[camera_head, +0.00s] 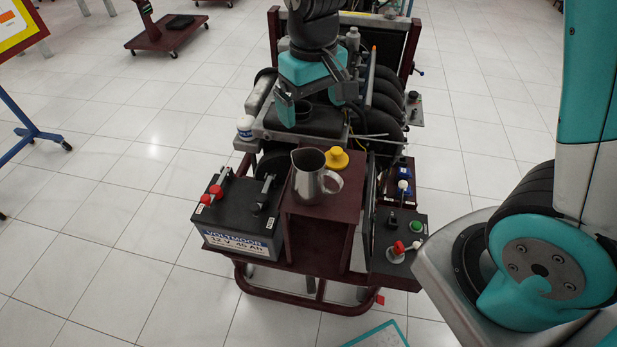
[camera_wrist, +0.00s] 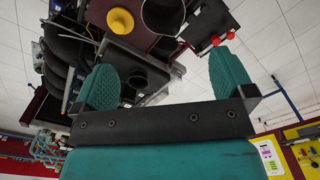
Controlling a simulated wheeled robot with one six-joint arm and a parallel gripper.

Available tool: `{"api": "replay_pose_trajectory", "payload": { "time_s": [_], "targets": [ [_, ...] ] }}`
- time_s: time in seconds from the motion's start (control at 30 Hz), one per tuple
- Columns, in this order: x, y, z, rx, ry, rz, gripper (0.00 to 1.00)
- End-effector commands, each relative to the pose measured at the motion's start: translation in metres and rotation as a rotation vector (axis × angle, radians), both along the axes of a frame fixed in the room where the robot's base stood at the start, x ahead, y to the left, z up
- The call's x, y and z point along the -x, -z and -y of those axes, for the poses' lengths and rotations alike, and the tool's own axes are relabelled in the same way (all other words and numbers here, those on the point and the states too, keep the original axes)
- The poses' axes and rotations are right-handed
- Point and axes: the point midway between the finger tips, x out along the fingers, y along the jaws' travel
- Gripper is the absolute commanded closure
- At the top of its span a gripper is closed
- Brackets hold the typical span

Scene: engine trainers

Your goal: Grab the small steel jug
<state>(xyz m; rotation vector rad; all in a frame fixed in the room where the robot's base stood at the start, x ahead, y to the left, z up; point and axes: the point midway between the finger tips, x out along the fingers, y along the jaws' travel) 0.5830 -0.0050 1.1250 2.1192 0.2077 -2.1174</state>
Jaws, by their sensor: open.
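The small steel jug (camera_head: 308,178) stands upright on a dark red stand at the front of the engine trainer, its handle to the right. In the wrist view the jug (camera_wrist: 163,14) is at the top edge, partly cut off. My gripper (camera_head: 315,100) is behind the jug in the head view, above the engine, apart from the jug. In the wrist view its two teal fingers (camera_wrist: 165,70) are spread wide, with nothing held between them.
A yellow cap (camera_head: 337,158) sits right behind the jug; it also shows in the wrist view (camera_wrist: 120,20). A black battery (camera_head: 240,215) with red terminals stands to the left. A switch box (camera_head: 397,240) is to the right. A dark cylinder (camera_head: 303,110) is below my fingers.

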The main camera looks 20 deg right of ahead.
Motion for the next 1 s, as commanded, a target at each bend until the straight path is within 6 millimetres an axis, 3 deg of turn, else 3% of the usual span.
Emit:
{"api": "replay_pose_trajectory", "payload": {
  "time_s": [0.4,0.77,1.0],
  "targets": [
    [0.002,0.089,-0.002,0.002,-0.005,-0.007,0.00],
    [0.001,0.120,-0.003,0.001,-0.005,-0.005,0.00],
    [-0.001,0.152,-0.006,0.001,-0.005,-0.005,0.00]
  ]
}}
